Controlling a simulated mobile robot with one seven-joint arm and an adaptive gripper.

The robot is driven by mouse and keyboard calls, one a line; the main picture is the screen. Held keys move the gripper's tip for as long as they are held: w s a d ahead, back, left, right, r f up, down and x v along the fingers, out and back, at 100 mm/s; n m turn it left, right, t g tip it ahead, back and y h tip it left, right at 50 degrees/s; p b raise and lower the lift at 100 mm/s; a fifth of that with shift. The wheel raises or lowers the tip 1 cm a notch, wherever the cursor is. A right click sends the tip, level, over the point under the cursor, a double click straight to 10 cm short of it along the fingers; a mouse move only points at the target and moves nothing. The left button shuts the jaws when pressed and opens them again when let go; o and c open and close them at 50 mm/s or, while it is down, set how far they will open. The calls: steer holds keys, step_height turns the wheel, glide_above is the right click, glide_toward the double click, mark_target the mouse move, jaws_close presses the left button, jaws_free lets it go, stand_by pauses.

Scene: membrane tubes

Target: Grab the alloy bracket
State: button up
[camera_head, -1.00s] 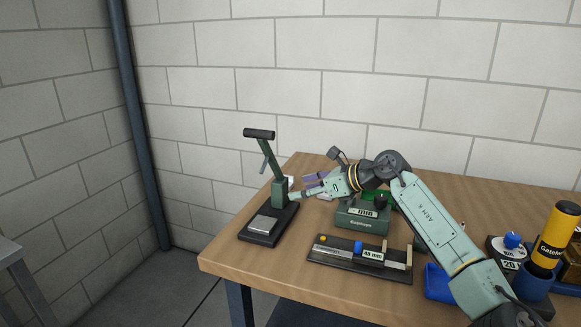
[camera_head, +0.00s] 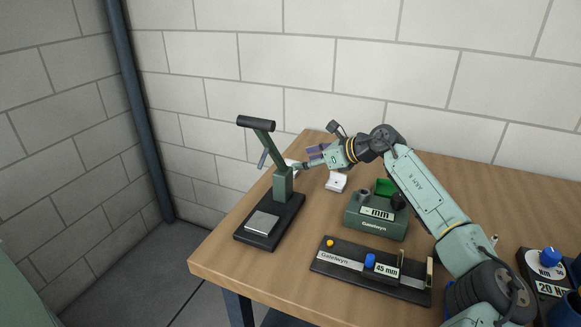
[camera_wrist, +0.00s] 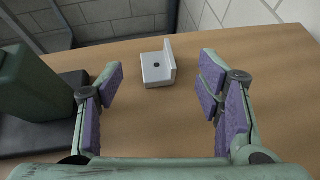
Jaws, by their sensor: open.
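The alloy bracket (camera_wrist: 157,68) is a small silver-grey L-shaped piece with a dark hole in its flat part and an upright flange. In the wrist view it lies on the table ahead of my gripper (camera_wrist: 160,92), roughly centred between the fingers but beyond their tips. My gripper is open, with purple pads and nothing between them. In the head view my gripper (camera_head: 309,157) points left near the table's far left corner. A pale piece there (camera_head: 291,164), partly hidden behind the press and gripper, looks like the bracket.
A green lever press (camera_head: 283,185) on a dark base stands close beside my gripper; its column fills the left of the wrist view. Another white piece with dark holes (camera_head: 336,182) lies below my wrist. A green meter box (camera_head: 376,222) and a measuring slide (camera_head: 345,262) stand nearer.

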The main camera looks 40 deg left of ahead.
mark_target(294, 162)
steer(key=shift+s+a+f+p, duration=0.1)
steer(key=shift+a+f+p, duration=0.1)
steer(key=shift+a+p, duration=0.35)
steer(key=p+x, duration=0.2)
steer(key=x, duration=0.1)
steer(key=shift+s+a+f, duration=0.15)
steer(key=shift+a+f, duration=0.05)
steer(key=shift+a, duration=0.1)
steer(key=shift+a+f, duration=0.1)
steer(key=shift+f, duration=0.1)
jaws_close()
